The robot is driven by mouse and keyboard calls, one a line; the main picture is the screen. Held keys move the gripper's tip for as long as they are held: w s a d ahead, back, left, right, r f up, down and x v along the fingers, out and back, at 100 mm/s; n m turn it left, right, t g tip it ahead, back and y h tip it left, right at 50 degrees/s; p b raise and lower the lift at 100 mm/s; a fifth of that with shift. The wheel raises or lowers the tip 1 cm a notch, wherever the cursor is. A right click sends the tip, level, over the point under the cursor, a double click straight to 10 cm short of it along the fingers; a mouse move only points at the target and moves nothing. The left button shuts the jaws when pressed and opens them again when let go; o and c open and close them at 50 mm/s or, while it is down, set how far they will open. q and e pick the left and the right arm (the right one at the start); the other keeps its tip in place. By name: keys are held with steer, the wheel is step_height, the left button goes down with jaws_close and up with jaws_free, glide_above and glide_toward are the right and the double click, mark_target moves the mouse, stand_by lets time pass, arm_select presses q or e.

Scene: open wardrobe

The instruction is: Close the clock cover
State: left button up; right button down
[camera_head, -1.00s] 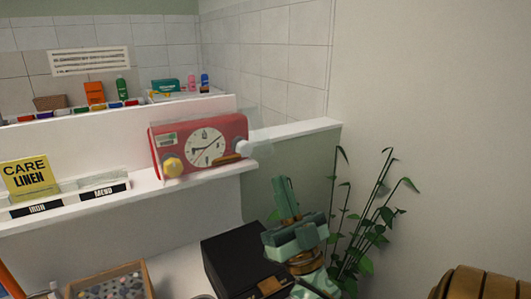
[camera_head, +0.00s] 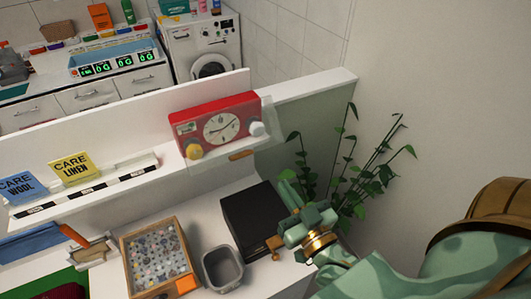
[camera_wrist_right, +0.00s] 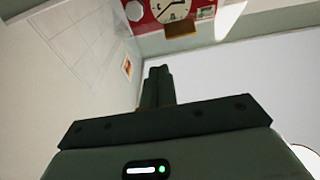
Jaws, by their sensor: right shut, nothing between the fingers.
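The red clock (camera_head: 186,130) stands on the white ledge, with a round white dial, a yellow knob at lower left and a white knob at right. Its clear cover (camera_head: 270,113) shows as a faint pane past the clock's right side and appears open. A brown tab (camera_head: 241,156) shows below the dial. The exact angle of the cover is hard to tell. My right gripper (camera_head: 289,192) is shut and empty, below and right of the clock, apart from it. In the right wrist view its fingers (camera_wrist_right: 157,85) point toward the clock (camera_wrist_right: 207,13). My left gripper is out of view.
A black box (camera_head: 252,222) sits left of my right gripper, with a grey bin (camera_head: 222,268) and a wooden tray (camera_head: 133,260) farther left. A leafy plant (camera_head: 350,165) stands to the right. Care signs (camera_head: 75,168) stand on the ledge at left.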

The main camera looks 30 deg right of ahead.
steer(key=w+r, duration=0.1)
steer(key=w, duration=0.2)
steer(key=p, duration=0.2)
glide_toward(254, 147)
step_height(254, 147, up, 3)
steer(key=w, duration=0.3)
steer(key=shift+w+d+f, duration=0.2)
steer(key=shift+w+f, duration=1.05)
steer(key=shift+w, duration=0.1)
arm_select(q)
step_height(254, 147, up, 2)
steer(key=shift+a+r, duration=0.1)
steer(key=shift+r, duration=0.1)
arm_select(e)
steer(key=shift+s, duration=0.1)
